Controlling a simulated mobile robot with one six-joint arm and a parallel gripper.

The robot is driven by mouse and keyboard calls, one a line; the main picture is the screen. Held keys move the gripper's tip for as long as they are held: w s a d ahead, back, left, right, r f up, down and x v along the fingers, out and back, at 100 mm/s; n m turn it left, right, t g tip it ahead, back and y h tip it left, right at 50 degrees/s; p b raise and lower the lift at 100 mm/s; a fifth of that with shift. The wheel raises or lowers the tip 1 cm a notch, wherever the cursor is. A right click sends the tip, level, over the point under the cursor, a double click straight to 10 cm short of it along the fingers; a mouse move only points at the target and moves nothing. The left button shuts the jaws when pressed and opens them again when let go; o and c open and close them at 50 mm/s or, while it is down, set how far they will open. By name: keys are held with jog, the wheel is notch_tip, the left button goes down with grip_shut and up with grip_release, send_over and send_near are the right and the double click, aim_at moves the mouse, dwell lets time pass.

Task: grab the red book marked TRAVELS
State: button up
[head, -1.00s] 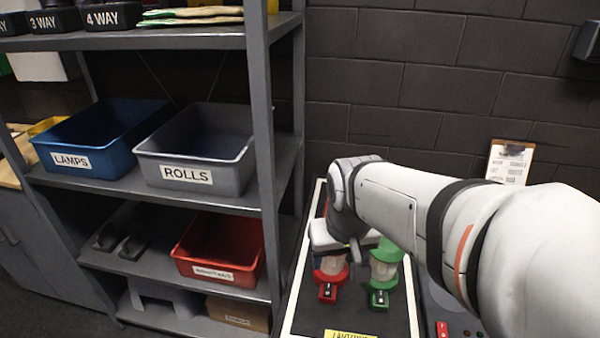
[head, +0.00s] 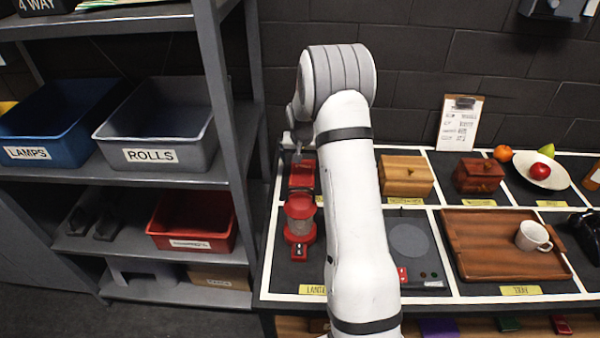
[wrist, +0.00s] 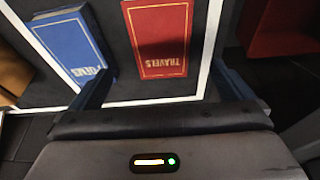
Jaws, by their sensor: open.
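The red book marked TRAVELS (wrist: 160,38) lies flat on the dark bench in the wrist view, its title upside down. My gripper (wrist: 162,78) is open and empty, its fingers apart near the title end of the book, one toward each side. The book is not between the fingers as far as I can see. In the head view, a red piece that looks like the same book (head: 302,175) shows beside my arm, behind the red lantern. My arm hides much around it.
A blue book marked POEMS (wrist: 76,46) lies left of the red one in the wrist view. The red lantern (head: 300,222) stands in front. A shelf post (head: 225,120) rises close on the left. Wooden boxes (head: 405,176) and a tray (head: 470,262) are to the right.

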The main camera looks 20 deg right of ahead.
aim_at(302, 172)
jog(key=shift+p+x, duration=1.25)
jog(key=shift+x, duration=2.95)
jog(key=shift+a, duration=0.1)
jog(key=shift+c, duration=0.6)
jog(key=shift+r, duration=0.1)
jog(key=c, duration=1)
